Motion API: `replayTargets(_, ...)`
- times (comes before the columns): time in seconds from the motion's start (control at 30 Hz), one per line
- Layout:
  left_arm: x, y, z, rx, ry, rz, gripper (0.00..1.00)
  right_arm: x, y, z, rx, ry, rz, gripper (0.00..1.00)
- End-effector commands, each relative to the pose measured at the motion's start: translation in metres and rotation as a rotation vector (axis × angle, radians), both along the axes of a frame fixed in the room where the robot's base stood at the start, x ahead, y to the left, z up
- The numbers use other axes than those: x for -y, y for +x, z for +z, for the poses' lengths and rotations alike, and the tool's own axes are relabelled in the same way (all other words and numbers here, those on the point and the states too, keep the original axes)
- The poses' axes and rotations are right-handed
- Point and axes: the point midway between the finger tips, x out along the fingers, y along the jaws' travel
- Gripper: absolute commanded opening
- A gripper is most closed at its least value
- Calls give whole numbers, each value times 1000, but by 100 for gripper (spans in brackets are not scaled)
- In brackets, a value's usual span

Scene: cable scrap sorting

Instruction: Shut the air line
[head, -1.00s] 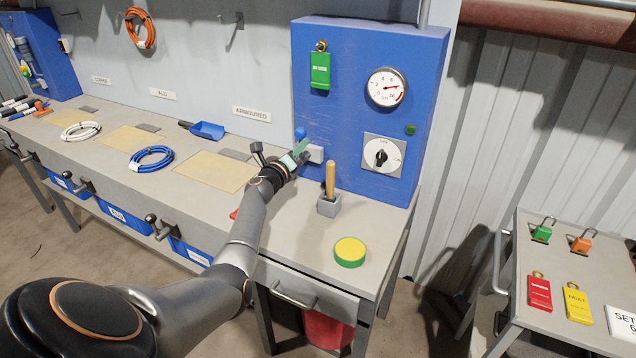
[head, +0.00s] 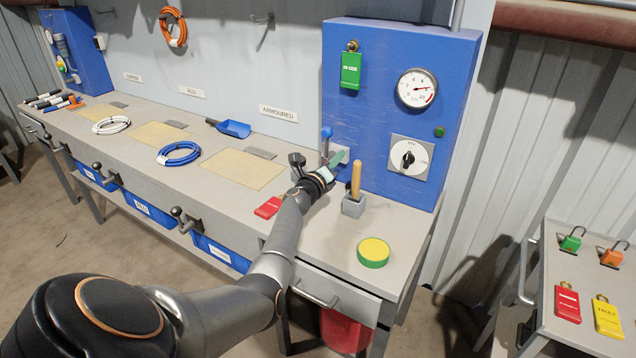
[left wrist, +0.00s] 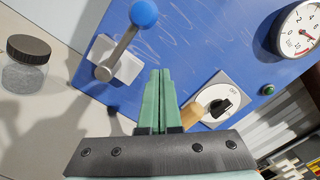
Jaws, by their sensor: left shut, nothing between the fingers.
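The air line valve is on the front of the blue panel (head: 385,110). Its lever has a blue ball knob (head: 327,132) and a grey stem on a pale block. In the left wrist view the knob (left wrist: 145,13) is at the top, and the lever stem (left wrist: 122,47) slants up from the block (left wrist: 122,70). My left gripper (head: 342,158), with green fingers, is shut and empty just right of the lever. In the left wrist view the fingertips (left wrist: 160,73) are right of and below the lever, apparently apart from it. My right gripper is not in view.
A pressure gauge (head: 417,89) and a rotary switch (head: 409,156) are on the panel. A wooden-handled tool (head: 356,180) stands in a grey holder right beside my gripper. A yellow-green disc (head: 373,252) and a red tag (head: 268,207) lie on the bench. A glass jar (left wrist: 25,70) stands near the panel.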

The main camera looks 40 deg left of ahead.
Motion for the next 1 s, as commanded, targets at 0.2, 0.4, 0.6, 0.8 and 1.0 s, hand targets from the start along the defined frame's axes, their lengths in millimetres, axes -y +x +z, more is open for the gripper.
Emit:
replayTargets(0.2, 6, -40, 4, -6, 4, 5, 0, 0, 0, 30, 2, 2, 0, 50)
replayTargets(0.4, 15, -71, 2, -5, 5, 5, 0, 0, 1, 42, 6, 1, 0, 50)
replayTargets(0.6, 20, -91, 0, -3, 3, 5, 0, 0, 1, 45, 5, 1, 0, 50)
replayTargets(0.8, 22, -96, 0, -3, 3, 5, 0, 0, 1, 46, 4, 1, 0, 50)
replayTargets(1.0, 22, -96, -1, -3, 3, 5, 0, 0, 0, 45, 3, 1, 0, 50)
